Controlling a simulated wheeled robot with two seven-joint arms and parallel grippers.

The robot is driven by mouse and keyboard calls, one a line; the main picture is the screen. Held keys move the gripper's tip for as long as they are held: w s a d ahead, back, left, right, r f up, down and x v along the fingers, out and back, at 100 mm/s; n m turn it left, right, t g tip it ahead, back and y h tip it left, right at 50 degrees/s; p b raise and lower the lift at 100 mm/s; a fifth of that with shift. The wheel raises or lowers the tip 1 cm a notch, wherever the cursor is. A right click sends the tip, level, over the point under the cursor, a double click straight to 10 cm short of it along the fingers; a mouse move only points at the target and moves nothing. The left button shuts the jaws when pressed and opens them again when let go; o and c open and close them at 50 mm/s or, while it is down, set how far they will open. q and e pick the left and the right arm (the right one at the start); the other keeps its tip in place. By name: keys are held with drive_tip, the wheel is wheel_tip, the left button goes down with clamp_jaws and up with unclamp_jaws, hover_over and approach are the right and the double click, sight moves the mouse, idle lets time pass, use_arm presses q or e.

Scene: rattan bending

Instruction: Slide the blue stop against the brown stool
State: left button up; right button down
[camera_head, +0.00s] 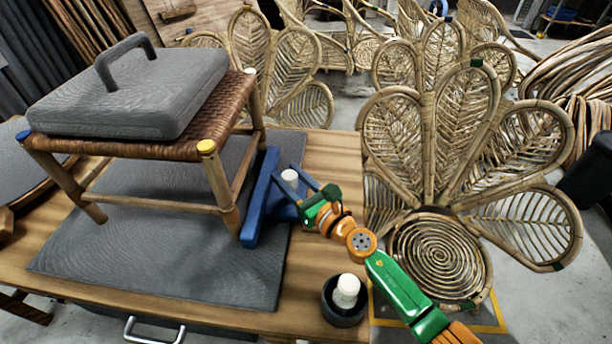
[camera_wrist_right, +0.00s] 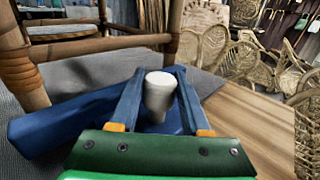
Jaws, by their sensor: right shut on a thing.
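The brown stool (camera_head: 185,118) has a woven seat and pale wooden legs, and stands upright on a grey mat at the left. A grey block with a handle (camera_head: 130,92) lies on its seat. The blue stop (camera_head: 262,197) is a long bar lying beside the stool's right-hand legs; whether it touches them I cannot tell. My right gripper (camera_head: 291,182) is shut on the stop's white knob (camera_wrist_right: 160,88), with one finger on each side. In the right wrist view the blue stop (camera_wrist_right: 75,118) runs close to a stool leg (camera_wrist_right: 25,75). My left gripper is out of view.
The grey mat (camera_head: 150,250) covers much of the wooden table (camera_head: 325,160). A dark round cup with a white knob (camera_head: 346,292) stands at the table's front right. A rattan chair (camera_head: 440,200) with leaf-shaped back panels stands beyond the table's right edge.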

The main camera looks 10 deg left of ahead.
drive_tip(key=shift+a+f, duration=0.15)
drive_tip(key=shift+c, duration=1.8)
unclamp_jaws()
drive_tip(key=shift+a, duration=0.1)
drive_tip(key=shift+s+d, duration=0.2)
drive_tip(key=shift+d, duration=0.1)
drive_tip(key=p+v, duration=0.1)
drive_tip(key=v, duration=0.5)
drive_tip(key=shift+s+d+p, duration=0.2)
drive_tip(key=shift+s+p, duration=0.1)
drive_tip(key=shift+p, duration=0.05)
drive_tip(key=shift+a, duration=0.1)
